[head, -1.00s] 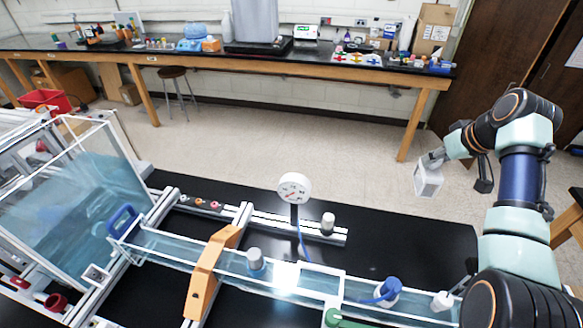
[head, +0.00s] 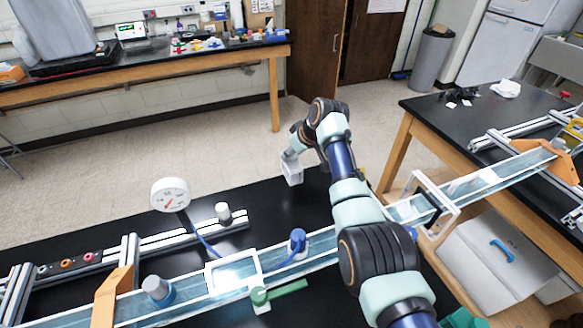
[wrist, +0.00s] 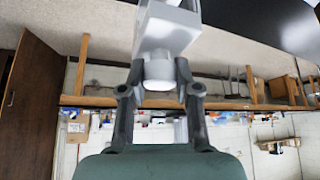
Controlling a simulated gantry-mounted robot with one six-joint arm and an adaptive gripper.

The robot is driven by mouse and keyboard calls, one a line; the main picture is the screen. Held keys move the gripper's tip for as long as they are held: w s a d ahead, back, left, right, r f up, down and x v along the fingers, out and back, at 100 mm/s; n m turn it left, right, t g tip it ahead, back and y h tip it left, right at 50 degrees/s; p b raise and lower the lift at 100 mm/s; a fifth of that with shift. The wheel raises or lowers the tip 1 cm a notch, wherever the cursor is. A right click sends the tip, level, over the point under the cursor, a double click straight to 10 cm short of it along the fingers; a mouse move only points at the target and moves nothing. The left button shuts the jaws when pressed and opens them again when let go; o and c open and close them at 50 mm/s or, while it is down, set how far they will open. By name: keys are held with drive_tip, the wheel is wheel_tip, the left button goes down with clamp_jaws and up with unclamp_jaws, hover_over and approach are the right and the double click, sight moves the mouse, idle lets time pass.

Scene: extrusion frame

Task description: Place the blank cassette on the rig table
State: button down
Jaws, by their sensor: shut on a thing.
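The blank cassette is a pale grey-white box (head: 292,173) at the end of my arm in the head view. In the wrist view the cassette (wrist: 168,32) shows as a light box with a round white knob towards me. My gripper (wrist: 158,72) is shut on this knob, one finger on each side. In the head view my gripper (head: 290,156) is small and its fingers are hard to make out. The cassette hangs near the far edge of the black rig table (head: 268,202); its exact height above the table is unclear.
A clear water channel (head: 320,243) crosses the rig table, with an orange bracket (head: 113,297) over it. A round dial gauge (head: 170,194) stands behind it, near a rail with a white-capped post (head: 223,212). Another black table (head: 440,115) stands right.

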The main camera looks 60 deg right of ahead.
sight(295, 163)
wheel_tip(295, 163, down, 6)
drive_tip(key=shift+r+b, duration=0.1)
drive_tip(key=shift+b, duration=0.55)
drive_tip(key=shift+r, duration=0.1)
drive_tip(key=c, duration=0.8)
unclamp_jaws()
drive_tip(key=shift+c, duration=0.2)
drive_tip(key=shift+r, duration=0.15)
drive_tip(key=p+v, duration=0.3)
drive_tip(key=v, duration=0.8)
drive_tip(key=shift+s+r+p, duration=0.25)
drive_tip(key=shift+r+p, duration=0.05)
drive_tip(key=shift+p, duration=0.05)
